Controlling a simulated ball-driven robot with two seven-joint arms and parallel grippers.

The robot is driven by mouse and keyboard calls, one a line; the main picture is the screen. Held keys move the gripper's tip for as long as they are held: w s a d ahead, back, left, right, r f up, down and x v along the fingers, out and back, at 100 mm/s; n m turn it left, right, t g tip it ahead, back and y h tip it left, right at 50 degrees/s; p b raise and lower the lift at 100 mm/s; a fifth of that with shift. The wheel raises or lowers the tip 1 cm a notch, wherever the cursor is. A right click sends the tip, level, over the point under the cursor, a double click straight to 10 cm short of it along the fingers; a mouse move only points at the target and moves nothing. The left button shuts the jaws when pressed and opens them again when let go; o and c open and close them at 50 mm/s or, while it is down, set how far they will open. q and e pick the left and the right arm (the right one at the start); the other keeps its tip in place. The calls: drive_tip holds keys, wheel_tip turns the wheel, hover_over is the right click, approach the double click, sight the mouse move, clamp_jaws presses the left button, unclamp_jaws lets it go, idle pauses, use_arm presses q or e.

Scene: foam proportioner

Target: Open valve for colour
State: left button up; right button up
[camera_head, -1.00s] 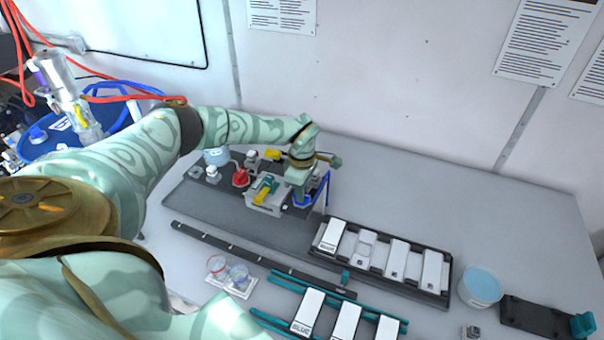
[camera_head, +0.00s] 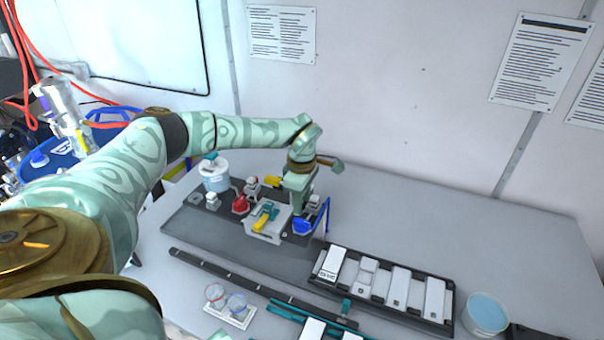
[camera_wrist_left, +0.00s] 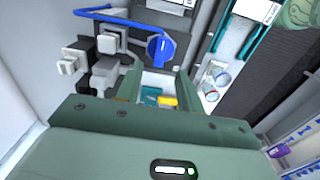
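A valve assembly stands on the dark board at the back left of the table. It has a red valve handle (camera_head: 240,204), a yellow handle (camera_head: 261,222) and a teal handle (camera_head: 270,211) on a white box, and a blue valve handle (camera_head: 309,223) at its right end. My left gripper (camera_head: 298,203) is above the assembly, close behind the blue handle. In the left wrist view its fingers (camera_wrist_left: 157,82) are apart with nothing held. The blue knob (camera_wrist_left: 161,48) lies just beyond the fingertips, and the white box is between and below them. I cannot tell whether anything is touched. My right gripper is out of view.
A black rack (camera_head: 320,281) with white labelled blocks stands right of the board. A clear tub (camera_head: 215,176) is at the board's back left, another (camera_head: 485,313) at the right. Small cups (camera_head: 237,305) sit in front. The table's back right is clear.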

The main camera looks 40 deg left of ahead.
use_arm(q)
wheel_tip(320, 180, up, 10)
drive_tip(key=shift+f, duration=0.2)
drive_tip(key=shift+f, duration=0.1)
idle(0.4)
